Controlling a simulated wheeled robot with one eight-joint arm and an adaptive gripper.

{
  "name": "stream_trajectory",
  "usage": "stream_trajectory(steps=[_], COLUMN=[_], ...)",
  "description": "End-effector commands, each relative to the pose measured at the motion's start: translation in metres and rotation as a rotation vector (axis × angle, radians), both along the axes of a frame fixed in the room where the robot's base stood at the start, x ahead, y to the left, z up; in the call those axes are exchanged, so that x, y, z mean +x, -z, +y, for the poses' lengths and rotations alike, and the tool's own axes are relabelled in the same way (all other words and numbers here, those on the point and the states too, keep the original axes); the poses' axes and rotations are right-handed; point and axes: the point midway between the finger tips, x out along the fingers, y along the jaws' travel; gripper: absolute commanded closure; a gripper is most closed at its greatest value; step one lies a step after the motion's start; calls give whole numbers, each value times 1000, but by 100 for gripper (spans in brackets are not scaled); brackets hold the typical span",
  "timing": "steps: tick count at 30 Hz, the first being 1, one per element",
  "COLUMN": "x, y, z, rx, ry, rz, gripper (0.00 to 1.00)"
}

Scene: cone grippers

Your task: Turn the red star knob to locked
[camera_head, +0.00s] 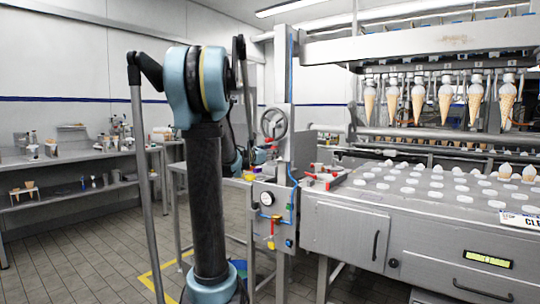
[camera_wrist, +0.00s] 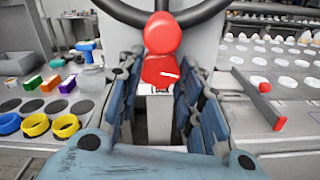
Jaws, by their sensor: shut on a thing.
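The red star knob (camera_wrist: 158,70) shows in the wrist view between my fingers, with a short white mark pointing right on its face. My gripper (camera_wrist: 158,100) has its two blue-and-black fingers on either side of the knob and is shut on it. The fingers hide the knob's sides, and a red ball (camera_wrist: 162,33) covers its upper part. A white label with dark print, too small to read, lies just below the knob. In the head view my gripper (camera_head: 262,156) is at the machine's column, and the knob cannot be made out there.
A dark handwheel (camera_head: 274,123) sits just above my gripper. Yellow rings (camera_wrist: 66,125) and coloured blocks lie at left in the wrist view. Below are a gauge (camera_head: 266,198) and a red-and-yellow lever (camera_head: 271,243).

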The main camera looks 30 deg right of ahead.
Motion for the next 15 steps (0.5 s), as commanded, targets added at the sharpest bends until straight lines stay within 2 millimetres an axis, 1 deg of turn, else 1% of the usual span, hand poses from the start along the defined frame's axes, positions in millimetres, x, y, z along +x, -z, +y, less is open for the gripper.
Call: stream_trajectory(steps=[9, 15], x=[2, 2], y=[0, 0], z=[1, 1], rx=[91, 134], ry=[-3, -2], rz=[-220, -323], gripper=[90, 90])
